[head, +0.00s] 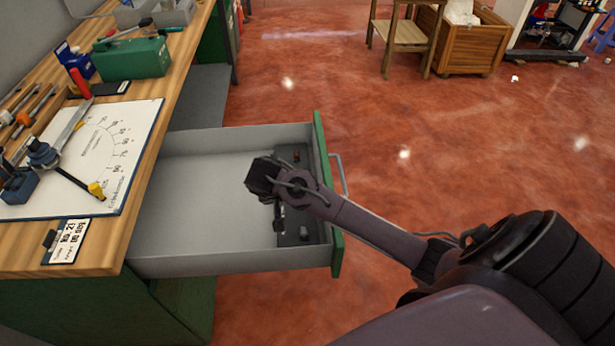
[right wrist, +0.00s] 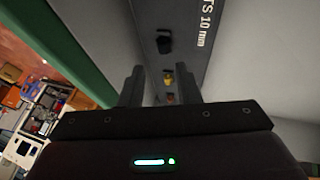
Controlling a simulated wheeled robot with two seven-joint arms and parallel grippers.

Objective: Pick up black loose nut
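A black nut (right wrist: 164,41) lies on the dark grey strip in the open drawer, seen in the right wrist view just beyond my fingertips. A yellow nut (right wrist: 168,78) shows in the gap between the fingers, with an orange-brown piece (right wrist: 169,98) behind it. My right gripper (right wrist: 160,72) is open, its two fingers apart with nothing held. In the head view my right gripper (head: 279,222) hangs over the drawer beside the strip (head: 289,237); its fingertips are hard to make out there. My left gripper is not in view.
The drawer (head: 195,200) is pulled out, its left part empty; its green front (head: 337,262) stands on the right. The wooden bench (head: 140,112) holds a green toolbox (head: 132,58), a white chart board (head: 130,130) and tools. A wooden crate (head: 468,45) stands on the red floor.

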